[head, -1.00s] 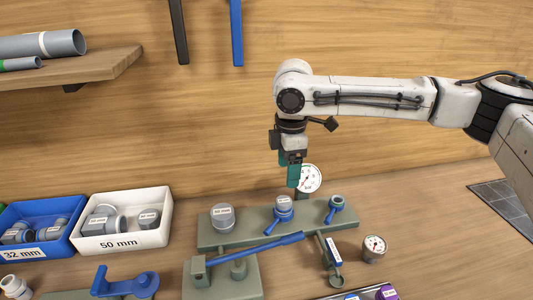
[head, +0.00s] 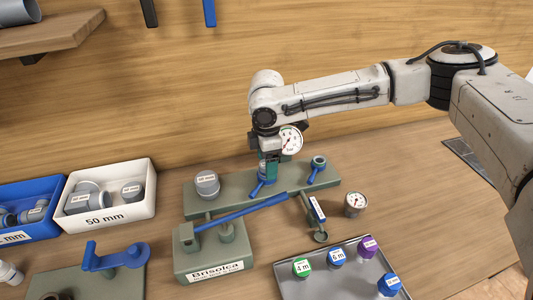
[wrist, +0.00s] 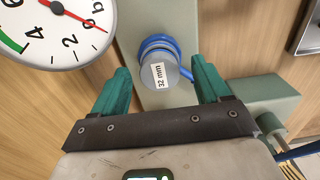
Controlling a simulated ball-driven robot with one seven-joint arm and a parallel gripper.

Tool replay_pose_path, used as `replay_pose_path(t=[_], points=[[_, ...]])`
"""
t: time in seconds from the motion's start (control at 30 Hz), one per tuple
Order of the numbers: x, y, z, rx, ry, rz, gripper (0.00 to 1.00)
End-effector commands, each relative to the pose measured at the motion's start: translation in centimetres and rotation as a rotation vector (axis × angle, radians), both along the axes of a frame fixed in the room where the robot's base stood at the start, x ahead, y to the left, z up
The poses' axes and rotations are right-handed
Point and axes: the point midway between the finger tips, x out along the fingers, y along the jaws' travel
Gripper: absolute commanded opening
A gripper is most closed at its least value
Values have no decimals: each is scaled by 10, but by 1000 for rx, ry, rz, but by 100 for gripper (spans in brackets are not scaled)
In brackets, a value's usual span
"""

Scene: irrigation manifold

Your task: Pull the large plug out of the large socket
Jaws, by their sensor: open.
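The manifold (head: 235,202) is a grey-green block with a row of fittings. The large plug (head: 206,181) is a wide grey cap with a white label, seated in the large socket at the left end. A smaller grey plug (wrist: 160,74), labelled 32 mm, sits in a blue-ringed socket (wrist: 158,42) in the middle; it is partly hidden behind my gripper in the head view. My gripper (head: 268,172) points down with teal fingers at this smaller plug, to the right of the large one. In the wrist view my gripper (wrist: 160,68) is open, its fingers either side of the smaller plug, apart from it.
A long blue lever (head: 240,214) crosses in front.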

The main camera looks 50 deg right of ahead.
Motion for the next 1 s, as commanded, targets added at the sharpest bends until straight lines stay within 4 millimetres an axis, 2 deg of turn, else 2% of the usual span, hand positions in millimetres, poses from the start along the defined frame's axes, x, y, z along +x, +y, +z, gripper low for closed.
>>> replay_pose_path(t=[0.23, 0.87, 0.9, 1.0], points=[[0, 0, 0, -1, -1, 0, 75], [0, 0, 0, -1, -1, 0, 15], [0, 0, 0, -1, -1, 0, 41], [0, 0, 0, -1, -1, 0, 32]])
